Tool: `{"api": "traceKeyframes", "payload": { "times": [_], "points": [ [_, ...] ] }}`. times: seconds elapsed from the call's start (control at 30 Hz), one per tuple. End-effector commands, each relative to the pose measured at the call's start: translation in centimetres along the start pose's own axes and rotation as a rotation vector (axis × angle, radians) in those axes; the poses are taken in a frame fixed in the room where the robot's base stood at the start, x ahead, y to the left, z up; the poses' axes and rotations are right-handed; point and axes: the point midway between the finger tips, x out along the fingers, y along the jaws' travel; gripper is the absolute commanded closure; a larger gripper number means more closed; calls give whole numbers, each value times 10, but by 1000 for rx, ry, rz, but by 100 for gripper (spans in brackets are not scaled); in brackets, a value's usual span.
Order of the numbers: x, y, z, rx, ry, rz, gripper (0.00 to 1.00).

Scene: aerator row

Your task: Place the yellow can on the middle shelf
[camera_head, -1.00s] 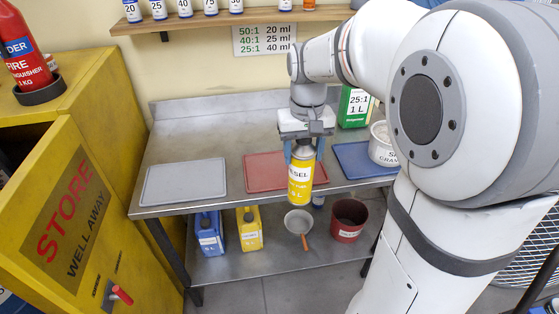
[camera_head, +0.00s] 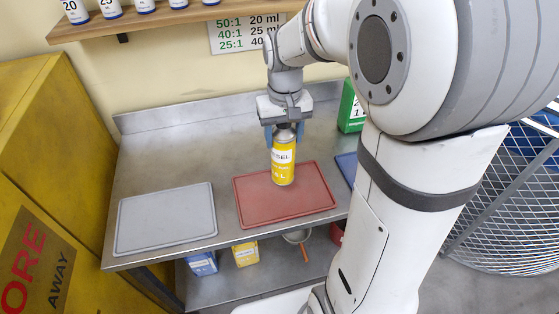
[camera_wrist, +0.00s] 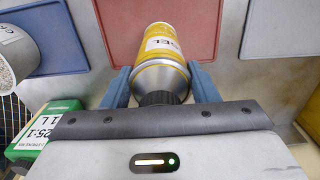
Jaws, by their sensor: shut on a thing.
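The yellow can (camera_head: 283,165) has a white label and a silver shoulder, and it hangs upright below my gripper (camera_head: 285,133). My gripper is shut on its top end, with a blue finger on either side. The can appears in front of or above the red tray (camera_head: 310,206) on the metal bench; I cannot tell whether its base touches. In the wrist view the can (camera_wrist: 163,45) sits between the fingers of my gripper (camera_wrist: 161,84). A wooden wall shelf (camera_head: 190,19), the bench top (camera_head: 165,165) and a lower shelf (camera_head: 225,284) lie at different heights.
A grey tray (camera_head: 165,218) lies left on the bench, and a blue tray (camera_head: 346,163) lies right. A green container (camera_head: 350,110) stands behind it. Blue (camera_head: 202,263) and yellow (camera_head: 245,254) jugs stand on the lower shelf. A yellow cabinet (camera_head: 45,150) is at left.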

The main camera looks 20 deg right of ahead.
Motion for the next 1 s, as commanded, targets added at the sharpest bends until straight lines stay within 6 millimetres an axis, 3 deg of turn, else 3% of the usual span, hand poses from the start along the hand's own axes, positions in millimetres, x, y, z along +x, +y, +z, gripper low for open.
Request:
{"api": "traceKeyframes", "payload": {
  "times": [0.43, 0.87, 0.9, 1.0],
  "points": [
    [56, -1, 0, -4, -2, 0, 86],
    [65, -2, 0, -5, 1, 0, 86],
    [64, -2, 0, -5, 1, 0, 44],
    [64, -2, 0, -5, 1, 0, 36]
  ]
}}
